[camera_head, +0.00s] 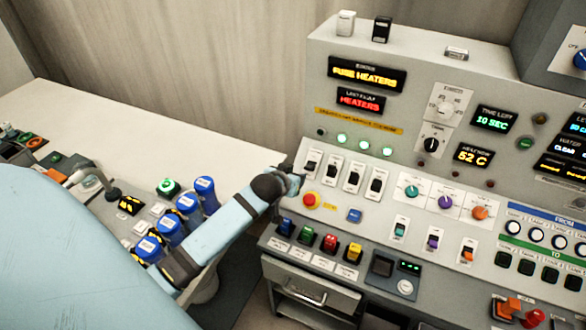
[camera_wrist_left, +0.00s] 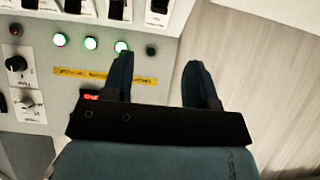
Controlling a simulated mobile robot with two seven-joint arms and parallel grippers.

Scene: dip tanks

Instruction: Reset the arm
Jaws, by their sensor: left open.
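My left gripper (camera_head: 290,182) is at the left edge of the control panel (camera_head: 400,140), close to the leftmost rocker switch (camera_head: 311,165). In the left wrist view my left gripper (camera_wrist_left: 158,62) is open, with nothing between its fingers. One finger overlaps the panel face in that view, and the other is over the pale wall. I cannot tell whether a finger touches the panel. My light blue left arm reaches in from the left and covers part of the left-hand console. My right gripper is not in view.
The fault display (camera_head: 360,100) reads HEATERS, below another reading FUSE HEATERS (camera_head: 367,74). Three green lamps (camera_head: 364,144) are lit above the switches. Several blue-capped items (camera_head: 204,190) stand beside my arm. The white counter (camera_head: 130,125) is clear at the back left.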

